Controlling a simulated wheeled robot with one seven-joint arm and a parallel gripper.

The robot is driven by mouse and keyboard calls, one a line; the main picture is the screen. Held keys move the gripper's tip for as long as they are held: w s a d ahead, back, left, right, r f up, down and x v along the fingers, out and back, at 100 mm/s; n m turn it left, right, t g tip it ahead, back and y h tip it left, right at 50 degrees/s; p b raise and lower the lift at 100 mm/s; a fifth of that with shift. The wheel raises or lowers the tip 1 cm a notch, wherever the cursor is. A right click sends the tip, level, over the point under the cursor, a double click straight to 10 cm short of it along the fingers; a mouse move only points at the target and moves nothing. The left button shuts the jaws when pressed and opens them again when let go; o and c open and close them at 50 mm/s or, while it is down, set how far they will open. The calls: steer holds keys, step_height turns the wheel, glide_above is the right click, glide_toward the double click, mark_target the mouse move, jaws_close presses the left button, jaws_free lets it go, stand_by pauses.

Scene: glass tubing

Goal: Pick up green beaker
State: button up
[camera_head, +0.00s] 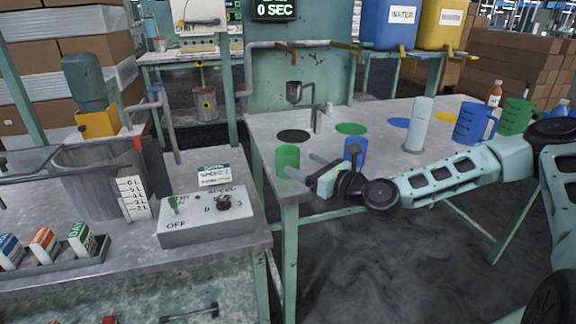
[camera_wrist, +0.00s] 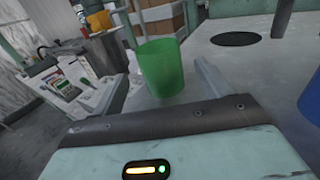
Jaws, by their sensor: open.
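The green beaker (camera_head: 287,161) stands upright near the left front corner of the right-hand table in the head view. It also shows in the wrist view (camera_wrist: 160,70), upright and ahead of my gripper, between the lines of the two fingers. My gripper (camera_head: 301,166) comes in from the right, low over the table edge, with its fingers toward the beaker. In the wrist view my gripper (camera_wrist: 163,82) is open, and nothing is clamped. One finger is at the beaker's left and one at its right. Whether either touches the beaker I cannot tell.
A blue beaker (camera_head: 355,150) stands just behind my gripper. Black (camera_head: 293,136), green (camera_head: 351,129) and blue (camera_head: 398,122) discs mark the table. A pale cylinder (camera_head: 419,125) and a blue jug (camera_head: 474,123) stand farther right. A control box (camera_head: 207,214) sits on the left table, across a gap.

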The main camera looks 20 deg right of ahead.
mark_target(296, 160)
steer(key=shift+x, duration=3.3)
steer(key=c, duration=1.1)
